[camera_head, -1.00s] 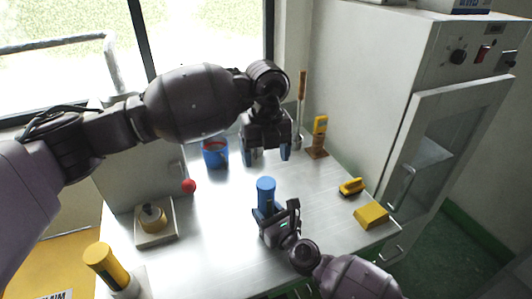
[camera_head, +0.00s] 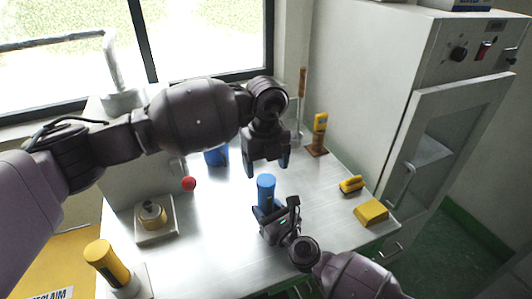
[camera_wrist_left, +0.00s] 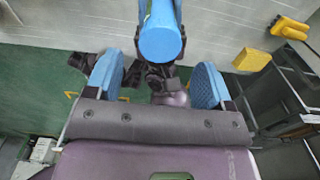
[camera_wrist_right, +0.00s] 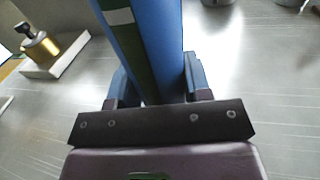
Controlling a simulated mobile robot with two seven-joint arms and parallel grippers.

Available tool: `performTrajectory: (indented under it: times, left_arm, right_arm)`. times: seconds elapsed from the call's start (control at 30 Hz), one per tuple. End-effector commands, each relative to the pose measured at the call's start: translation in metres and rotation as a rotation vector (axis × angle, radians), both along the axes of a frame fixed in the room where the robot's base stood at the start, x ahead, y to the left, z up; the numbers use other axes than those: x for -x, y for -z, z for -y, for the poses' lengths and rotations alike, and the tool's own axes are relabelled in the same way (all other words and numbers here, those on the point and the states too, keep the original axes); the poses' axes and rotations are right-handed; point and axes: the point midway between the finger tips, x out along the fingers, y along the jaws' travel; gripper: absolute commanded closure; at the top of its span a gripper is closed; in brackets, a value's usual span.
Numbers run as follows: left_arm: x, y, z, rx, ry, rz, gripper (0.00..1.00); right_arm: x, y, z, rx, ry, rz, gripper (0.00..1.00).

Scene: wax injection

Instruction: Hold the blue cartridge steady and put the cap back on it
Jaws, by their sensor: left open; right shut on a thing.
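The blue cartridge (camera_head: 266,188) stands upright above the table near its middle in the head view. My right gripper (camera_head: 268,213) is shut around its lower part. In the right wrist view the cartridge (camera_wrist_right: 148,35) rises between the fingers, with a dark green band and a white patch. My left gripper (camera_head: 268,166) is open and empty, just above and behind the cartridge's top. In the left wrist view the smooth blue round end (camera_wrist_left: 160,42) lies between the spread fingers, touching neither. I see no separate loose cap; whether the blue end is the cap I cannot tell.
A blue cup (camera_head: 216,156) stands partly behind my left arm, with a red ball (camera_head: 189,184) to its left. A yellow cylinder (camera_head: 107,264) stands front left.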

Motion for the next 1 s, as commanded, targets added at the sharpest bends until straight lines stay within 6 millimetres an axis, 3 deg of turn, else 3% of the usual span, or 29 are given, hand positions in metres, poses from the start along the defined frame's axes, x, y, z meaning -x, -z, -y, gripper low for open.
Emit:
performTrajectory:
  times: [0.3,0.73,1.0]
  left_arm:
    - [0.000,0.037,0.000,0.000,0.000,-0.001,0.25]
    - [0.000,0.043,0.000,0.000,0.001,0.000,0.25]
    - [0.000,0.043,0.000,0.000,0.001,0.000,0.64]
  right_arm:
    - [0.000,0.000,0.000,0.000,0.000,0.000,1.00]
    - [0.000,0.000,0.000,0.000,0.000,0.000,1.00]
    - [0.000,0.000,0.000,0.000,0.000,0.000,1.00]
